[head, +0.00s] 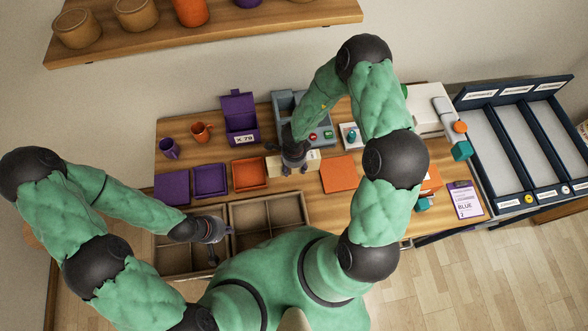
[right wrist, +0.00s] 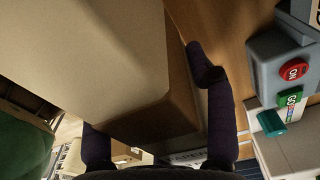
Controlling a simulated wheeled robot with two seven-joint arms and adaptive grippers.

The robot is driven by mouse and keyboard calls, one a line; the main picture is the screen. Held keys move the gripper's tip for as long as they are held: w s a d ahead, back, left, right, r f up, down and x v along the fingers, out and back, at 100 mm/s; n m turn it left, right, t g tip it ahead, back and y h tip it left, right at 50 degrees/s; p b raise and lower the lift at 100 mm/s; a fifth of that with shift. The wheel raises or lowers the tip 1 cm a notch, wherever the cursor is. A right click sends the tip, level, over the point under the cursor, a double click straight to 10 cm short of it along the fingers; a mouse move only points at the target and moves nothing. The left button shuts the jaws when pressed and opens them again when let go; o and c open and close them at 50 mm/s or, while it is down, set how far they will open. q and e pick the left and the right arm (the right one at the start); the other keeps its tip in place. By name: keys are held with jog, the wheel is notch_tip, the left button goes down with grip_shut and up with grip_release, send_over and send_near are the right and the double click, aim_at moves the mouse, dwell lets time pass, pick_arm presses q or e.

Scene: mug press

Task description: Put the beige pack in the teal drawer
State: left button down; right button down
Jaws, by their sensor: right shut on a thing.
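The beige pack (right wrist: 85,60) fills the upper left of the right wrist view, between the fingers of my right gripper (right wrist: 160,130). No open teal drawer shows clearly. A teal block-like part (head: 462,150) sticks out at the right, and another teal part (head: 422,204) shows beside my right arm.
The brown crate (head: 229,222) stands at the front. Purple and orange trays (head: 250,188) and an orange mat (head: 338,174) lie near the pack. A grey press (head: 318,133) with red and green buttons stands behind my gripper.

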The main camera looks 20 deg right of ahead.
notch_tip(320, 180, up, 22)
jog(key=p, duration=0.8)
jog(key=shift+r, duration=0.25)
